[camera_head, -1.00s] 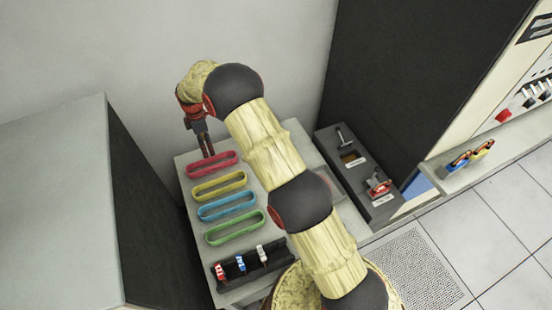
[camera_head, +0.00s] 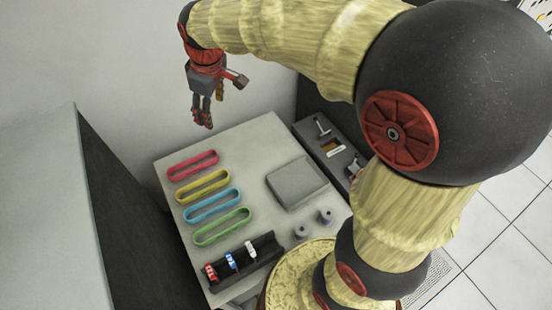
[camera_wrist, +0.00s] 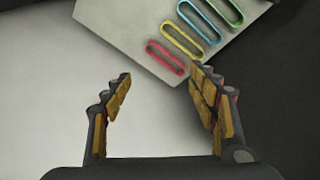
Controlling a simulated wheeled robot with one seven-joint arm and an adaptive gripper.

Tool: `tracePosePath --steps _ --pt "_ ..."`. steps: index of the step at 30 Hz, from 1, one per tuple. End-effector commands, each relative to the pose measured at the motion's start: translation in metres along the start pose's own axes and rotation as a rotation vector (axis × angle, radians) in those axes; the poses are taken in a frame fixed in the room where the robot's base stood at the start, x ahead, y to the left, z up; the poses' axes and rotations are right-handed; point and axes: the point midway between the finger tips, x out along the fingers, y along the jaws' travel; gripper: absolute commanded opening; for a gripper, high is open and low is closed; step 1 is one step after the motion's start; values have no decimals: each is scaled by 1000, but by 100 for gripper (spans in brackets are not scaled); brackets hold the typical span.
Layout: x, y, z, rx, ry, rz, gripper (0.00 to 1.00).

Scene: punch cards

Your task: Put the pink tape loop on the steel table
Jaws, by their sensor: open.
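The pink tape loop (camera_head: 193,164) lies flat on the grey table (camera_head: 262,137), at its far left end, first in a row with the yellow, blue and green loops. It also shows in the wrist view (camera_wrist: 165,58), ahead of the fingers. My gripper (camera_head: 202,118) is raised near the back wall, above and apart from the table. Its fingers (camera_wrist: 157,100) are spread with nothing between them. Which surface is the steel table I cannot tell for sure.
The yellow loop (camera_head: 203,186), blue loop (camera_head: 211,206) and green loop (camera_head: 222,227) lie beside the pink one. A black rack (camera_head: 245,262) holds several small clips. A grey square pad (camera_head: 297,183) and two small spools (camera_head: 326,216) are at right. A pale cabinet (camera_head: 45,200) stands left.

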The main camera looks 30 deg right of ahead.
Motion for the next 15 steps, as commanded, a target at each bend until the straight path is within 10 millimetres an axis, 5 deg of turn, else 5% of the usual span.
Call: tracePosePath --steps 6,15 --pt "-51 -26 58 191 52 40 59" --pt "-88 -69 138 451 128 81 59"
